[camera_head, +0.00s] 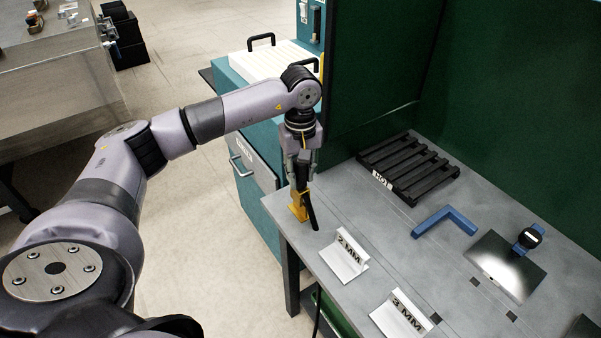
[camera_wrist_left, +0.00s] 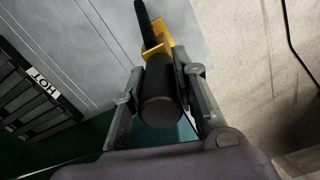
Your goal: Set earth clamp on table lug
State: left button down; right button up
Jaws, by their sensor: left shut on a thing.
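The earth clamp (camera_head: 304,172) is black and stands roughly upright in my left gripper (camera_head: 301,160), at the near left corner of the table. In the left wrist view the fingers of the left gripper (camera_wrist_left: 160,100) close around its thick black handle (camera_wrist_left: 160,95). A yellow bracket, apparently the table lug (camera_head: 299,207), is at the table corner directly below the gripper; it also shows in the left wrist view (camera_wrist_left: 156,36). A black bar slants down beside the yellow piece. I cannot tell whether clamp and lug touch. My right gripper is out of view.
The grey table (camera_head: 345,205) holds a black slatted rack (camera_head: 408,166) marked HOT, a blue angle piece (camera_head: 444,221), a metal plate (camera_head: 505,264) and white signs marked 2 MM (camera_head: 345,258) and 3 MM (camera_head: 401,315). Green screens stand behind. A teal cabinet (camera_head: 252,190) adjoins at left.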

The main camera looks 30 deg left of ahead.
aim_at(300, 184)
pick_arm(q)
jog(key=shift+f, duration=0.1)
dwell(0.3)
jog(key=shift+f+b, duration=0.4)
jog(key=shift+b, duration=0.1)
jog(key=shift+f, duration=0.1)
jog(key=shift+f+b, duration=1.05)
jog(key=shift+f, duration=0.05)
jog(key=c, duration=1.3)
grip_release()
jog(key=shift+o, duration=0.5)
jog(key=shift+f, duration=0.1)
notch_tip(300, 184, up, 12)
jog(key=shift+r, duration=0.1)
